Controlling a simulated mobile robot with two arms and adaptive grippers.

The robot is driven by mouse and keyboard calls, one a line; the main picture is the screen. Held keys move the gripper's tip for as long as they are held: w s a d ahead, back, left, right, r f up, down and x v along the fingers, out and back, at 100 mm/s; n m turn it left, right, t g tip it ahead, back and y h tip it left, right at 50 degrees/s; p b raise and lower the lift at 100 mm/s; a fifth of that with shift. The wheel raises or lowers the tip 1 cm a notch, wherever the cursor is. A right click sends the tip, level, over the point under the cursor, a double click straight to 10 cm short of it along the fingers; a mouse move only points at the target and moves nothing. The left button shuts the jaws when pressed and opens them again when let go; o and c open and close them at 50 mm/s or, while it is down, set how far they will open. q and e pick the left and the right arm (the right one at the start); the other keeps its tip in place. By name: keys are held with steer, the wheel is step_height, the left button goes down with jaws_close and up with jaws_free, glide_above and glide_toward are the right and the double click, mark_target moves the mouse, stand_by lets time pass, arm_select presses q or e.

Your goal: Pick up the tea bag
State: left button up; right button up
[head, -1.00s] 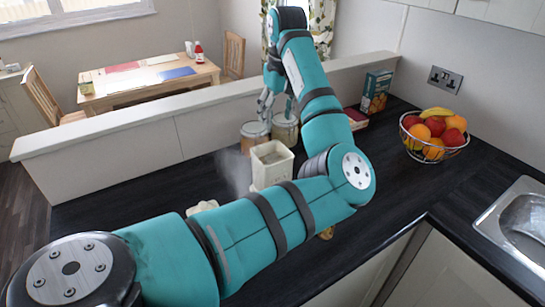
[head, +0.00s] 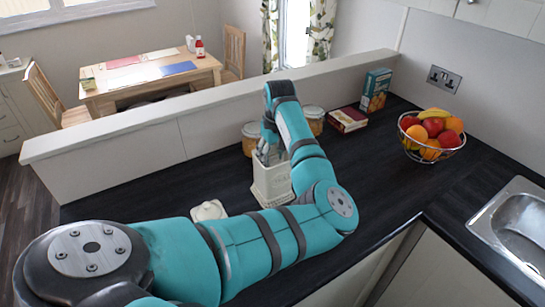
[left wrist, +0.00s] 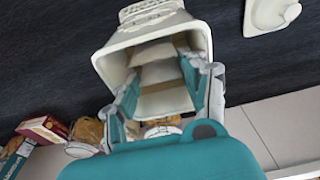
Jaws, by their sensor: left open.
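A cream canister (head: 272,188) stands open on the dark worktop. In the left wrist view the canister (left wrist: 122,38) has raised decoration on its outer wall. Pale, flat shapes that look like tea bags (left wrist: 158,74) lie inside it; I cannot tell one clearly from another. My left gripper (head: 268,152) is at the canister's mouth, pointing down. In the left wrist view the left gripper (left wrist: 165,105) is open, its fingers apart at the opening, with nothing seen held between them. My right gripper is not in view.
A cream lid (head: 208,210) lies left of the canister. Glass jars (head: 313,118), a red box (head: 348,119) and a teal carton (head: 375,90) stand behind. A wire fruit bowl (head: 432,145) and sink (head: 515,225) are right. The worktop between canister and bowl is clear.

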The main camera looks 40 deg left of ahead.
arm_select(q)
steer(key=shift+s+d+f, duration=0.1)
steer(key=shift+s+f, duration=0.05)
steer(key=shift+f, duration=0.3)
steer(key=c, duration=0.3)
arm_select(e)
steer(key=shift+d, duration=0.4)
arm_select(q)
steer(key=shift+f, duration=0.1)
steer(key=shift+c, duration=0.4)
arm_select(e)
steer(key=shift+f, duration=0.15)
arm_select(q)
steer(key=shift+r+b, duration=0.35)
steer(key=shift+r, duration=0.15)
step_height(320, 180, up, 9)
steer(key=shift+f+b, duration=0.1)
steer(key=shift+b, duration=1.05)
steer(key=shift+r, duration=0.3)
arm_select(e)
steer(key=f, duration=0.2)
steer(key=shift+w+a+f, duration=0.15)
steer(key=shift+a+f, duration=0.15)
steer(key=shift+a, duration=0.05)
